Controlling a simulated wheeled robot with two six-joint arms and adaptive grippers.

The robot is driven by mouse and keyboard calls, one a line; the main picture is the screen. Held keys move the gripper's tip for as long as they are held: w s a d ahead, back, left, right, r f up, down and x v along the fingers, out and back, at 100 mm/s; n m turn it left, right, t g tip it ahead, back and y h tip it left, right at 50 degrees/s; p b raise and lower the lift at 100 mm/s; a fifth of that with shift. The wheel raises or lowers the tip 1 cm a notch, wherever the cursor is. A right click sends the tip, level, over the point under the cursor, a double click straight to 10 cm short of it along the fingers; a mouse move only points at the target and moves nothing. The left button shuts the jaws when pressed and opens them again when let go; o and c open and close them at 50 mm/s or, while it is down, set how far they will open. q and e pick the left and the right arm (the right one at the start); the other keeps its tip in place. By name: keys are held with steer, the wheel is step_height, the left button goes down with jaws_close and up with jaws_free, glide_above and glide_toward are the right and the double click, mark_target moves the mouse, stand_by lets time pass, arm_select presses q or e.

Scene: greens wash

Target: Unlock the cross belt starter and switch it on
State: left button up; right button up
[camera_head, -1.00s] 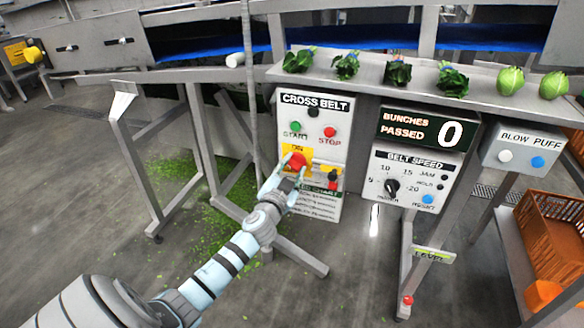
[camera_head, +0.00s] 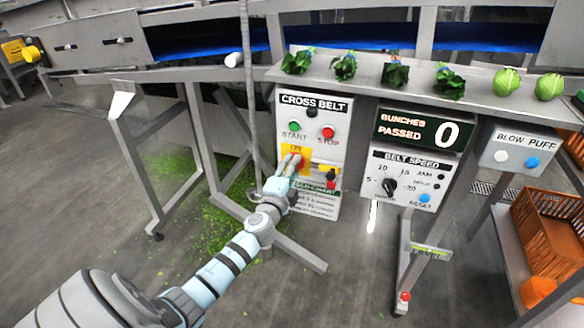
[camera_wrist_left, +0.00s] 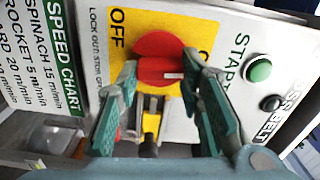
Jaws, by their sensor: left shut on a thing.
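The cross belt starter (camera_head: 313,113) is a white panel with a green START button (camera_head: 294,126) and a red STOP button (camera_head: 328,132). Below them is a red rotary knob (camera_wrist_left: 158,50) on a yellow plate (camera_wrist_left: 208,32). OFF and lock-out lettering show beside it in the left wrist view. My left gripper (camera_head: 292,160) is shut on the knob, one finger on each side, partly hiding it in the head view. A small yellow and metal part (camera_wrist_left: 151,122) shows between the fingers, beside the knob; I cannot tell whether it is a lock. My right gripper is not in view.
A speed chart (camera_wrist_left: 48,55) is below the knob. The belt speed panel (camera_head: 411,178) and bunch counter (camera_head: 420,130) are to the right. A ledge (camera_head: 390,82) with greens runs above. A metal post (camera_head: 250,100) stands just left of the starter.

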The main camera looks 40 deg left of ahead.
arm_select(q)
steer(key=shift+f+m, duration=0.1)
steer(key=shift+m, duration=0.7)
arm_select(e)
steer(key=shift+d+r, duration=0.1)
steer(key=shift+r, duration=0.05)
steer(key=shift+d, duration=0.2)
arm_select(q)
steer(key=o, duration=1.2)
steer(key=shift+c, duration=0.2)
steer(key=v, duration=1.2)
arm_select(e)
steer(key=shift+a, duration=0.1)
